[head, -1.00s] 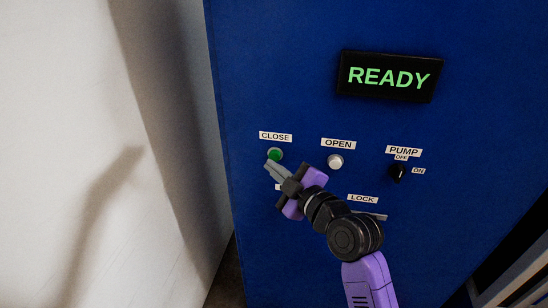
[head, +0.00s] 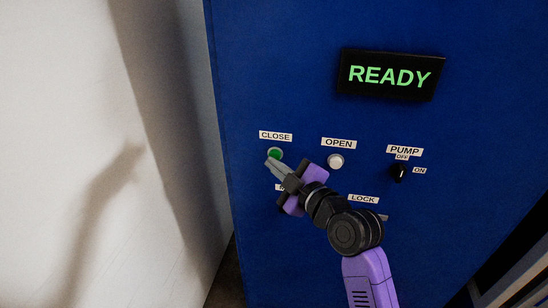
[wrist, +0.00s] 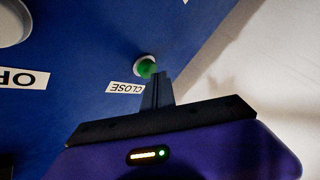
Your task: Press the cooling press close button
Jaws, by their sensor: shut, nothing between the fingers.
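The close button is a green round button (head: 275,153) in a pale ring on the blue press panel (head: 290,60), under a CLOSE label (head: 276,136). It also shows in the wrist view (wrist: 146,67), just beyond the fingertips. My gripper (head: 269,163) is shut and empty, its grey fingertips at the lower edge of the button in the head view. In the wrist view the fingertips overlap the button's lower edge. I cannot tell whether they touch it. The display (head: 390,75) reads READY in green.
A white OPEN button (head: 336,161) sits right of the close button. Farther right is a black PUMP knob (head: 399,173) with OFF and ON labels. A LOCK label (head: 363,199) is below, partly near my arm. A pale wall (head: 90,150) stands left of the panel.

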